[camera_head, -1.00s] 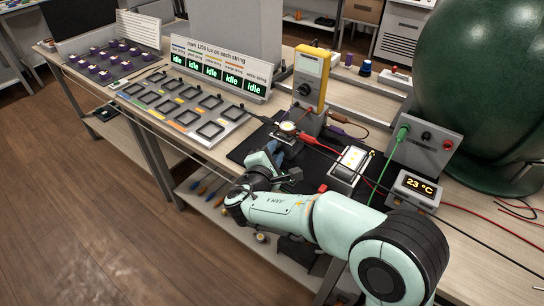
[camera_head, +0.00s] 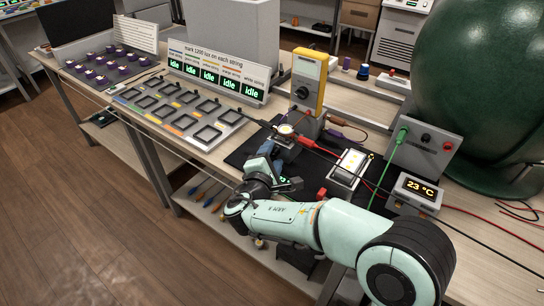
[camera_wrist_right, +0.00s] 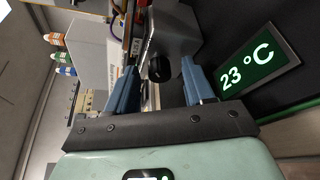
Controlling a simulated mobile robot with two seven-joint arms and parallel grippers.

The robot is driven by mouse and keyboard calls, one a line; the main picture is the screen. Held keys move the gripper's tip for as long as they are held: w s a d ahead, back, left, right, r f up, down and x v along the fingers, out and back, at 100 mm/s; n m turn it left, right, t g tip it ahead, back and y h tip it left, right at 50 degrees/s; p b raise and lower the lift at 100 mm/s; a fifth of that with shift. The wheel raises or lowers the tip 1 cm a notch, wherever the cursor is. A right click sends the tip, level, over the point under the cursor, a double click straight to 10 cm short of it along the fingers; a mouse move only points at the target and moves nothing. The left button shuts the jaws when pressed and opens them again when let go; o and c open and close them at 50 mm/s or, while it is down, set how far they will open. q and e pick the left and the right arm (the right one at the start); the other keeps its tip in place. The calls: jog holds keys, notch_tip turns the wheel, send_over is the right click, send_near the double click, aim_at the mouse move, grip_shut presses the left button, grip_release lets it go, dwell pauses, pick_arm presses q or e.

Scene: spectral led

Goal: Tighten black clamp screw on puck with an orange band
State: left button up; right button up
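A small round puck (camera_head: 286,129) with a pale top sits in a clamp on the black mat. Its band colour is too small to make out in the head view. My right gripper (camera_head: 283,155) is just in front of this clamp. In the right wrist view, a black clamp screw knob (camera_wrist_right: 160,68) sticks out of a grey block (camera_wrist_right: 172,32). The two blue fingers of my right gripper (camera_wrist_right: 159,74) are apart, one on each side of the knob, with visible gaps. The puck cannot be made out in the wrist view. My left gripper is not in view.
A yellow meter (camera_head: 309,82) stands behind the clamp, with red and black leads close by. A tray of square slots (camera_head: 188,112) lies left. A green sphere (camera_head: 485,90) stands at the right.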

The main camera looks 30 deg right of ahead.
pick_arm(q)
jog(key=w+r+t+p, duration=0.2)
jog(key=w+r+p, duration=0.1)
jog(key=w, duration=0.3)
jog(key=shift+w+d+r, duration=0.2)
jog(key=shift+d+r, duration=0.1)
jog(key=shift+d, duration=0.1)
pick_arm(e)
jog(key=v, duration=1.3)
jog(key=shift+s+a+r, duration=0.1)
jog(key=shift+s, duration=0.05)
